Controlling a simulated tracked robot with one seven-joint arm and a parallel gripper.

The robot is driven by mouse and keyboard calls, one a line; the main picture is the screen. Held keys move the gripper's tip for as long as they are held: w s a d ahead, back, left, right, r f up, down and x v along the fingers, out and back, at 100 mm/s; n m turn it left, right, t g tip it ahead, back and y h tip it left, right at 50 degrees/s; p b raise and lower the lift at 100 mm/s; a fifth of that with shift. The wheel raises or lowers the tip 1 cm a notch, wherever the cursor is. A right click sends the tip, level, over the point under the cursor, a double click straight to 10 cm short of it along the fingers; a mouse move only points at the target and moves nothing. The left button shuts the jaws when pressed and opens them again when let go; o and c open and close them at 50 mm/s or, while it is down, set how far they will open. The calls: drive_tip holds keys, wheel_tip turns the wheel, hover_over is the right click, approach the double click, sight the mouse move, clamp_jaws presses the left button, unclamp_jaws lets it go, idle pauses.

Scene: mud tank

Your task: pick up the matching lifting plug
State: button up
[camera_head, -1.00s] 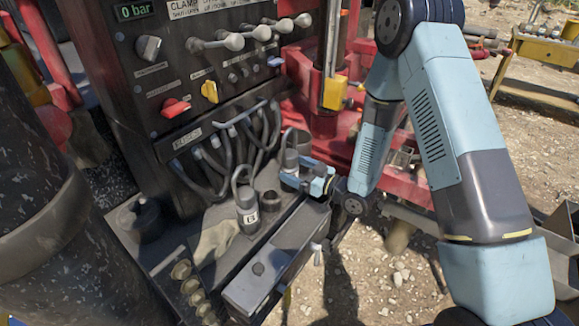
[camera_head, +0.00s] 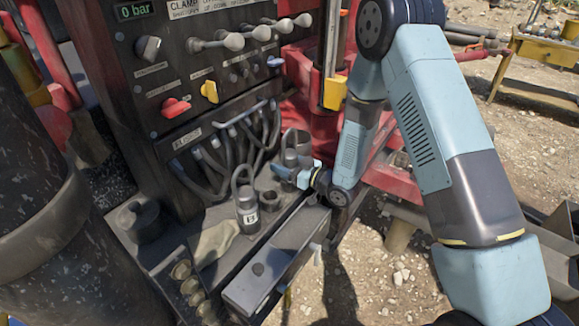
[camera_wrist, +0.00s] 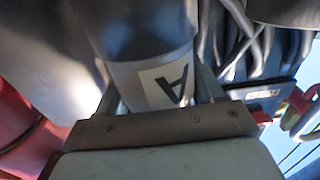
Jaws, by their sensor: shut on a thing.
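My gripper (camera_head: 282,172) is at the row of plugs at the foot of the black control panel. In the wrist view its two fingers are closed around a dark grey lifting plug (camera_wrist: 140,35) with a white label reading A, seen upside down. In the head view this plug (camera_head: 291,157) is just behind my gripper. I cannot tell whether it stands on the shelf or is clear of it. A second grey plug (camera_head: 247,208), marked B, stands upright with a loop handle on the shelf to the left.
The black panel (camera_head: 215,90) with levers, knobs and hanging hoses rises behind the plugs. A grey metal box (camera_head: 262,272) lies in front. A beige cloth (camera_head: 215,241) and brass fittings (camera_head: 186,277) are on the left. Red machine parts stand close on the right.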

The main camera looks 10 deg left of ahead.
clamp_jaws()
idle(0.3)
drive_tip(key=shift+r, duration=0.2)
